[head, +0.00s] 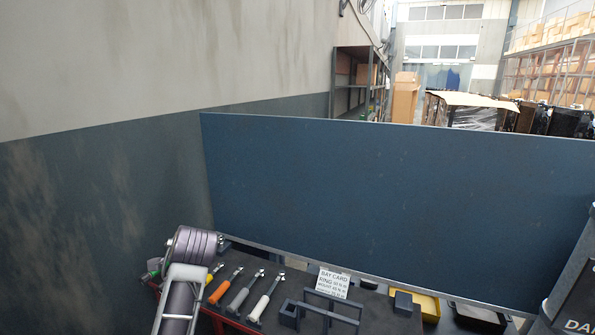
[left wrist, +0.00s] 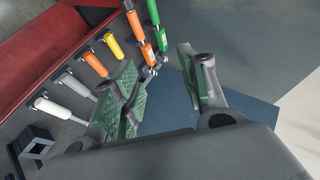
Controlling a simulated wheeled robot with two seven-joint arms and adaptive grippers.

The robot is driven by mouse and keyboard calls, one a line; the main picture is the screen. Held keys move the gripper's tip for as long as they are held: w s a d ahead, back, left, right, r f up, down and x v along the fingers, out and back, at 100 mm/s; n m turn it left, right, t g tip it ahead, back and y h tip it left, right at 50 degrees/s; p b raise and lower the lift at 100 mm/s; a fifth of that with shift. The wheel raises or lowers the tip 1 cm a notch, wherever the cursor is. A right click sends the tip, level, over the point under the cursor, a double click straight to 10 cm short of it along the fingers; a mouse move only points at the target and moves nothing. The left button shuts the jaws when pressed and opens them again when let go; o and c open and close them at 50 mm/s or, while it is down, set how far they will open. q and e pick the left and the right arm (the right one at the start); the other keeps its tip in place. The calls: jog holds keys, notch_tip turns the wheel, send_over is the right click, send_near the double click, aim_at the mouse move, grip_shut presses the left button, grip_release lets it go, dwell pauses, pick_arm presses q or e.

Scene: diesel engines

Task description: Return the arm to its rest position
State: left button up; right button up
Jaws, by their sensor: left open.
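My left arm (head: 183,285) comes in at the lower left of the head view, raised over the left end of the workbench. Its gripper cannot be made out clearly there. In the left wrist view my left gripper (left wrist: 162,85) is open, with its two green-padded fingers apart and nothing between them. My right gripper is not in view.
Tools with orange (head: 219,291), grey (head: 238,299) and white (head: 259,307) handles lie in a row on the bench. A bay card (head: 333,283), dark brackets (head: 320,312) and a yellow bin (head: 428,304) are to their right. A blue panel (head: 400,205) stands behind.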

pick_arm(q)
jog(key=s+d+f+n+g+h, duration=0.1)
jog(key=s+d+f+h, duration=0.1)
jog(key=s+f, duration=0.5)
jog(key=s+d+f+n+g+h, duration=0.15)
jog(key=s+f, duration=0.35)
jog(key=f, duration=0.5)
jog(key=s+d+f+n+g+h, duration=0.1)
jog(key=s+d+f+h, duration=0.1)
jog(key=s+f, duration=0.45)
jog(key=s+d+f+n+g+h, duration=0.1)
jog(key=s+d+f+g, duration=0.15)
jog(key=s, duration=0.75)
notch_tip(320, 180, down, 34)
jog(key=s, duration=0.3)
jog(key=s+a+f+b, duration=0.1)
jog(key=s+a+f, duration=0.1)
jog(key=s+f, duration=0.8)
jog(key=s+a+f+g, duration=0.1)
jog(key=s+f, duration=0.9)
jog(key=s, duration=0.2)
jog(key=shift+a+f+m+g+b, duration=0.3)
jog(key=shift+a+m+b, duration=0.05)
jog(key=shift+a, duration=0.05)
